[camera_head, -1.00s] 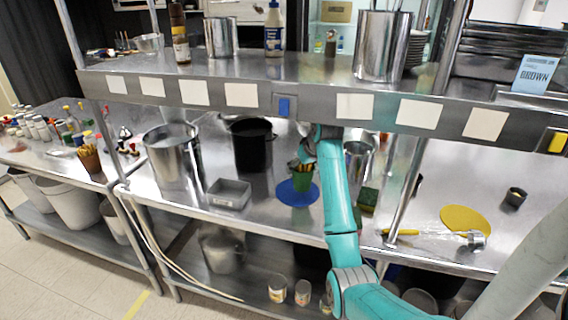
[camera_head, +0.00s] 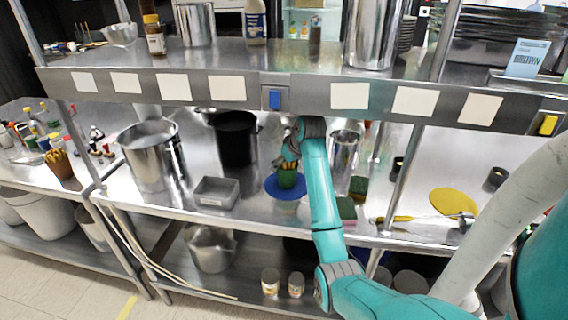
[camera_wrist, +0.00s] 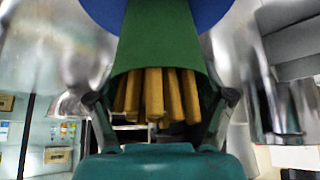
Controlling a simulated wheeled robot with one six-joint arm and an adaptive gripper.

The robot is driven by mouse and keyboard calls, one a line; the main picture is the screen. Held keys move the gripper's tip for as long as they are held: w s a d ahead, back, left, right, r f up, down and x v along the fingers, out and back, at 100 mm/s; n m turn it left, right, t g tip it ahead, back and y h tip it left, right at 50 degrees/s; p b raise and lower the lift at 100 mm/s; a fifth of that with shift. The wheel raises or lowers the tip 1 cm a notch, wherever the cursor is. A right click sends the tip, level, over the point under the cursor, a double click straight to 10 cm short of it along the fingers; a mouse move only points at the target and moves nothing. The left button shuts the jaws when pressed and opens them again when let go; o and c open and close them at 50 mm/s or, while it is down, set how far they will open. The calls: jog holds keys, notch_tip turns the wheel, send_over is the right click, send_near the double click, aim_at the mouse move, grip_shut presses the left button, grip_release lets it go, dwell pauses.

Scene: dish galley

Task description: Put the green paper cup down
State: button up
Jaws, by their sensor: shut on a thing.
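The green paper cup (camera_head: 287,178) holds several brown sticks (camera_head: 289,166). It is at the round blue mat (camera_head: 272,188) on the steel counter, under the shelf. My gripper (camera_head: 288,167) is around the cup at the end of my teal arm. In the wrist view, the green cup (camera_wrist: 160,42) fills the middle, with the sticks (camera_wrist: 155,95) pointing toward the camera. The fingers of my gripper (camera_wrist: 162,98) press on its two sides. The blue mat (camera_wrist: 212,12) shows behind the cup's base. I cannot tell whether the base touches the mat.
A grey square tray (camera_head: 215,192), a black pot (camera_head: 236,138) and a steel pot (camera_head: 150,157) stand left of the mat. A steel canister (camera_head: 343,152) and green sponges (camera_head: 346,209) are to its right. The shelf edge (camera_head: 310,93) overhangs the counter. A yellow disc (camera_head: 453,202) lies farther right.

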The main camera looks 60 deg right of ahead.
jog(key=o, duration=1.1)
jog(key=shift+r, duration=0.15)
jog(key=v, duration=0.7)
jog(key=shift+s+r, duration=0.15)
